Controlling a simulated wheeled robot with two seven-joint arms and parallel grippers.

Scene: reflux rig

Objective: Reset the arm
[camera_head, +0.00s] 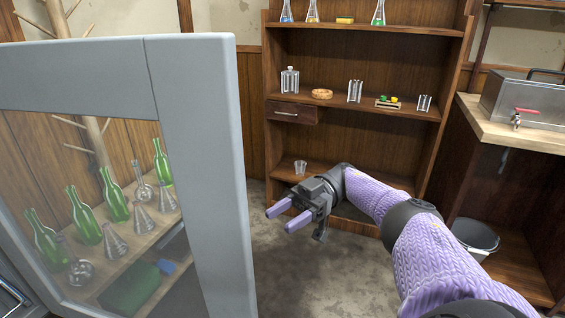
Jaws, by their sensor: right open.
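My right arm, in a purple knitted sleeve, reaches in from the lower right of the head view. My right gripper (282,215) is open and empty, its two purple-tipped fingers apart and pointing left. It is in front of the lower part of the wooden shelf unit (350,140). The gripper shows nothing between its fingers. My left gripper is not in view.
A grey-framed glass door (222,180) stands close on the left. Green bottles (84,215) and clear flasks show through it. A glass beaker (300,167) stands on the low shelf behind the gripper. A bucket (474,238) stands at right. Floor (330,275) is clear below the gripper.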

